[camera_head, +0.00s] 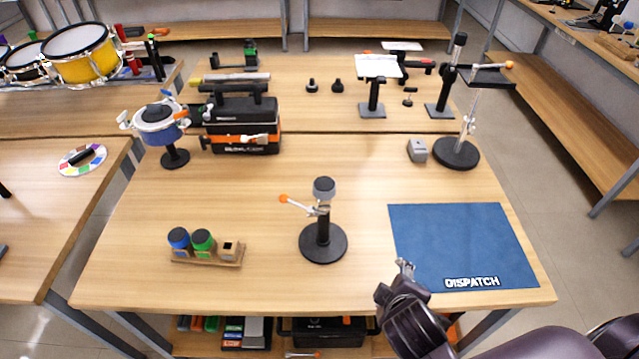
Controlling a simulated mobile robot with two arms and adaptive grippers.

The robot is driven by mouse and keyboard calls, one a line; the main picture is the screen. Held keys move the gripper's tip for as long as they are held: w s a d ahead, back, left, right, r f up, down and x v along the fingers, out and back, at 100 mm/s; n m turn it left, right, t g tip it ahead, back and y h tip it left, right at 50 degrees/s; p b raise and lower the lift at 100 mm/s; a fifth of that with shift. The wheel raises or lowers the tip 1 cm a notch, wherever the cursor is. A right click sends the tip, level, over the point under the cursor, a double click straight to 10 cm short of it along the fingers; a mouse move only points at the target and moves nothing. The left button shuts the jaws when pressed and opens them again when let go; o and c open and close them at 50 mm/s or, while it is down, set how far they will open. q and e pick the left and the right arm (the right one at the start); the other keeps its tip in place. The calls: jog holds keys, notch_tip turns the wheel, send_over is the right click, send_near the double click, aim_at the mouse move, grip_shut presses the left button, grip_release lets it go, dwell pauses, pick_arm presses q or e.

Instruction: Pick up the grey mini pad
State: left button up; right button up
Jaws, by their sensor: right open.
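The grey mini pad (323,186) is a small round grey piece at the top of a black stand (323,242) near the middle of the table. A metal clamp with an orange-tipped lever (296,203) sits just below it. My right gripper (404,265) is open at the lower right, over the left edge of the blue mat. It is apart from the pad, to its right and nearer to me. Nothing shows between its fingers. My left gripper is not in view.
A wooden rack (207,258) at the left holds a blue pad (179,238) and a green pad (203,240). The blue DISPATCH mat (462,235) is clear at the right. A grey block (417,150), a tall stand (457,153) and a black case (241,135) stand farther back.

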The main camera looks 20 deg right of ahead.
jog(key=w+d+r+n+t+h, duration=0.1)
jog(key=w+d+r+n+t, duration=0.1)
jog(key=w+r+n+t, duration=0.3)
jog(key=n+t+y, duration=0.5)
jog(key=n, duration=1.7)
send_near(328, 197)
jog(key=w, duration=0.5)
jog(key=shift+w+f, duration=0.15)
jog(key=shift+f, duration=0.25)
jog(key=shift+w+a+r, duration=0.15)
jog(key=shift+w+a, duration=0.05)
jog(key=shift+w, duration=0.05)
jog(key=w+p, duration=0.2)
jog(key=w, duration=0.4)
jog(key=shift+w+p, duration=0.25)
jog(key=shift+p, duration=0.05)
jog(key=shift+w, duration=0.35)
